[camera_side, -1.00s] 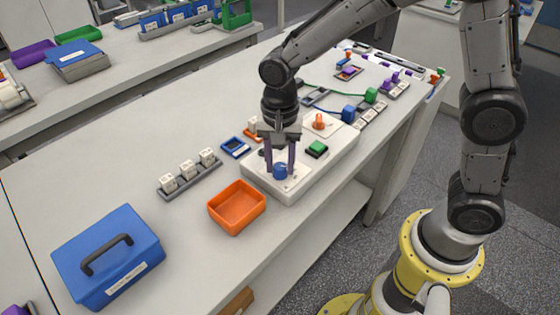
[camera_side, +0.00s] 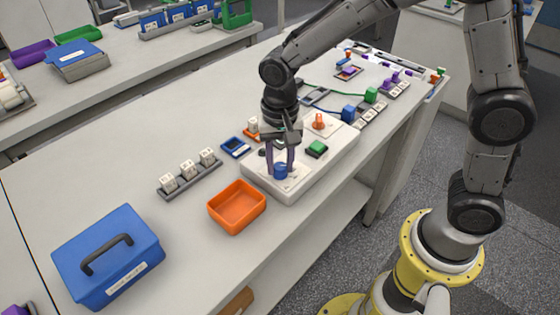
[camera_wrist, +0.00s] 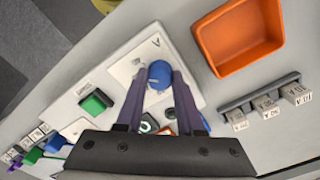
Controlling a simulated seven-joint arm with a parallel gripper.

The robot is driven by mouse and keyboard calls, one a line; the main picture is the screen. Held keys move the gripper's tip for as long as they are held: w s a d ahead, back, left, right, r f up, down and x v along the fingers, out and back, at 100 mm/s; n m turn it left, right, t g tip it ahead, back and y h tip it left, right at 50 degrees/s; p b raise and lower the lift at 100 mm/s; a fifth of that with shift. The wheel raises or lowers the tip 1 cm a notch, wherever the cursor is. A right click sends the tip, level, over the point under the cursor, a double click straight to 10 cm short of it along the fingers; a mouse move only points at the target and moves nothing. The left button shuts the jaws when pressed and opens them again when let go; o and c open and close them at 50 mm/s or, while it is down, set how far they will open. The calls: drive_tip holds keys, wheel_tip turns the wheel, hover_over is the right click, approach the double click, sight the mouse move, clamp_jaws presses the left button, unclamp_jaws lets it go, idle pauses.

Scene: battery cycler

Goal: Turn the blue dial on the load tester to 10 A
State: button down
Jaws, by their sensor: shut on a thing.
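The blue dial (camera_side: 280,171) sits on the near end of the white load tester (camera_side: 318,177). It also shows in the wrist view (camera_wrist: 159,74), on a light plate marked "A". My gripper (camera_side: 281,165) points down over the dial, and its two purple fingers are shut on the dial's sides. In the wrist view the fingers (camera_wrist: 158,82) reach to either side of the dial. The dial's pointer and scale are too small to read. A green button (camera_side: 317,148) and an orange knob (camera_side: 319,121) are on the same tester.
An orange bin (camera_side: 237,222) stands close in front of the tester. A rack of white blocks (camera_side: 190,178) and a small blue device (camera_side: 236,147) lie to the left. A blue case (camera_side: 108,264) is at the front left. Cables and connectors lie behind the tester.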

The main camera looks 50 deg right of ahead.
drive_tip(key=n, duration=0.5)
drive_tip(key=shift+r+n, duration=0.1)
drive_tip(key=shift+n, duration=0.2)
drive_tip(key=n, duration=1)
drive_tip(key=shift+d, duration=0.1)
drive_tip(key=shift+n, duration=2.5)
drive_tip(key=shift+w, duration=0.1)
drive_tip(key=c, duration=0.5)
unclamp_jaws()
